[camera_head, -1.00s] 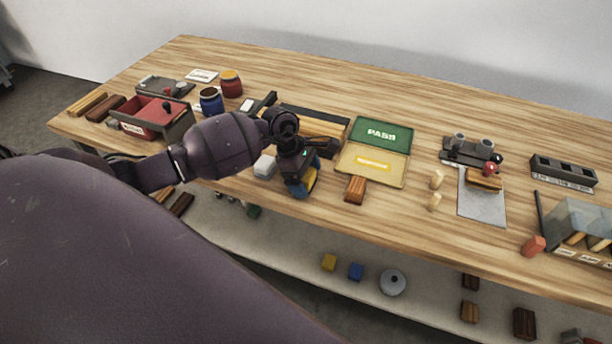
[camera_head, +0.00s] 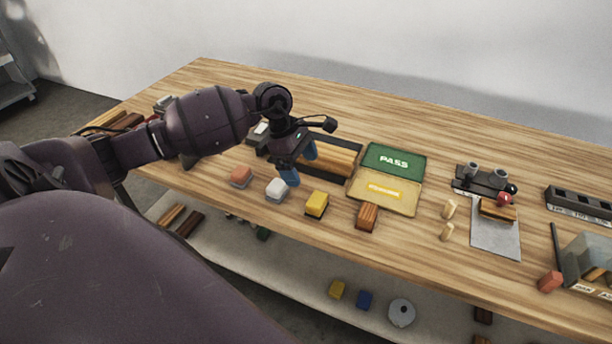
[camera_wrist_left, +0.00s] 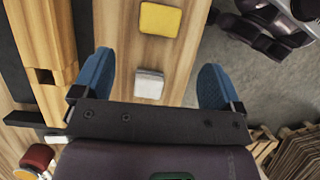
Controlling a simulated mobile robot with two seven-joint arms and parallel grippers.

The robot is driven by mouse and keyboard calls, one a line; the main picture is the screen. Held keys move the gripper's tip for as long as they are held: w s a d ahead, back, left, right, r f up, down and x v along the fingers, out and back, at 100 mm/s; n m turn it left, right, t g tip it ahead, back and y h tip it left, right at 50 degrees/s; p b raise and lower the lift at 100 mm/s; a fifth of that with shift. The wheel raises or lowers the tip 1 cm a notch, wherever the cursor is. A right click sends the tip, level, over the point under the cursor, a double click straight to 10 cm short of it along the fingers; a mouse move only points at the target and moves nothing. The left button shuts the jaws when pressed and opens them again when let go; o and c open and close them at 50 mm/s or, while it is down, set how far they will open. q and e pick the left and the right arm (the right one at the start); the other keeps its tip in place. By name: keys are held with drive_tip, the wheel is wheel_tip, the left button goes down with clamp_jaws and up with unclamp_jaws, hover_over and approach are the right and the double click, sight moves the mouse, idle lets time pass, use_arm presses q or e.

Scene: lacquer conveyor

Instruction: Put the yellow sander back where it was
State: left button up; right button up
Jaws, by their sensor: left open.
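The yellow sander (camera_head: 317,204) lies on the bench near its front edge, in a row between a white block (camera_head: 276,189) and a brown wooden block (camera_head: 367,217). It also shows in the left wrist view (camera_wrist_left: 160,18), near the top edge and beyond my fingertips. My left gripper (camera_head: 299,164) is open and empty, with its blue fingers apart above the bench, to the left of and behind the yellow sander. In the left wrist view the white block (camera_wrist_left: 149,85) appears between my open fingers (camera_wrist_left: 156,70). My right gripper is out of view.
A red-orange block (camera_head: 241,177) lies left of the white one. Behind are a dark tray of wood (camera_head: 333,157) and the green PASS panel (camera_head: 392,160) with its yellow panel. The lower shelf holds another yellow block (camera_head: 337,290).

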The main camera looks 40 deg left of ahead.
use_arm(q)
drive_tip(key=s+d+f+n+t+h, duration=0.1)
drive_tip(key=s+d+n+t+h, duration=0.15)
drive_tip(key=d+n+h, duration=0.35)
drive_tip(key=s+d+f+n+t+h, duration=0.1)
drive_tip(key=s+d+n+t+h, duration=0.2)
drive_tip(key=d, duration=0.5)
drive_tip(key=s+a+f+m+t+y, duration=0.2)
drive_tip(key=s+f+m+y, duration=0.4)
drive_tip(key=m, duration=0.9)
drive_tip(key=s+a+f+m+t+y, duration=0.3)
drive_tip(key=s+f+m+y, duration=0.4)
drive_tip(key=f+m, duration=0.4)
drive_tip(key=m, duration=0.4)
drive_tip(key=shift+s+f+m, duration=0.15)
drive_tip(key=shift+s+m, duration=0.15)
drive_tip(key=shift+s, duration=0.05)
drive_tip(key=shift+a, duration=0.1)
